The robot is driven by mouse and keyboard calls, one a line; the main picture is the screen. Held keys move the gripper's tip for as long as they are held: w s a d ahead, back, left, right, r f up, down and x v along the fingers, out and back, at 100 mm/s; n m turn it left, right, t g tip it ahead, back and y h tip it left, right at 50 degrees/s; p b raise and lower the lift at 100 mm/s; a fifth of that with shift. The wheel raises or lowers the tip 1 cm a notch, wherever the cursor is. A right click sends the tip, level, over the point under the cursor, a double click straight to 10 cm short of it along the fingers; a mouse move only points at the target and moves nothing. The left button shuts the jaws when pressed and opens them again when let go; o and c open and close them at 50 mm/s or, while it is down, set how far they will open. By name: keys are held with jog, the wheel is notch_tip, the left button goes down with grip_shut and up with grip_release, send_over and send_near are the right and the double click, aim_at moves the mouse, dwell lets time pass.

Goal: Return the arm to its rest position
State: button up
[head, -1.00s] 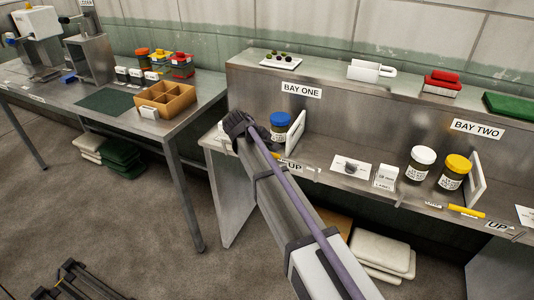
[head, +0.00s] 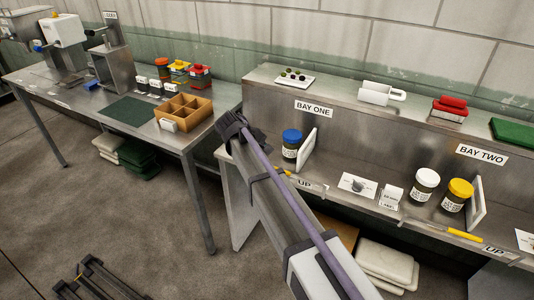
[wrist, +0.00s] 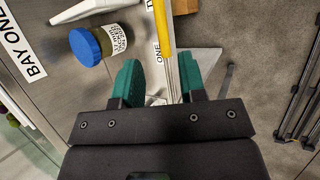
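My gripper shows in the wrist view (wrist: 160,80) with its two green fingers apart and nothing held between them. In the head view my arm reaches up from the bottom, and its dark wrist end is left of the blue-lidded jar (head: 291,145); the fingers cannot be made out there. The jar stands upright in bay one, apart from my gripper. In the wrist view the jar (wrist: 86,46) lies to the upper left of the fingers. A yellow marker (wrist: 161,22) is above the finger gap, on the shelf's front edge.
The bay shelf (head: 335,160) also holds a white-lidded jar (head: 425,183) and a yellow-lidded jar (head: 457,194) in bay two. A table at left bears a divided wooden box (head: 186,111) and several small containers. Open floor (head: 100,205) lies left of my arm.

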jog(key=shift+f, duration=0.1)
jog(key=s+d+f+m+g+y, duration=0.1)
jog(key=s+d+m+y, duration=0.2)
jog(key=s+d+m, duration=0.3)
jog(key=s+d+f+m+g+y, duration=0.1)
jog(key=s+d+m, duration=0.5)
jog(key=s+d, duration=1.1)
jog(key=shift+s+f+g+y, duration=0.4)
jog(key=shift+s+f+y, duration=0.15)
jog(key=shift+s+y, duration=0.6)
jog(key=shift+w+d, duration=0.1)
jog(key=shift+d, duration=0.05)
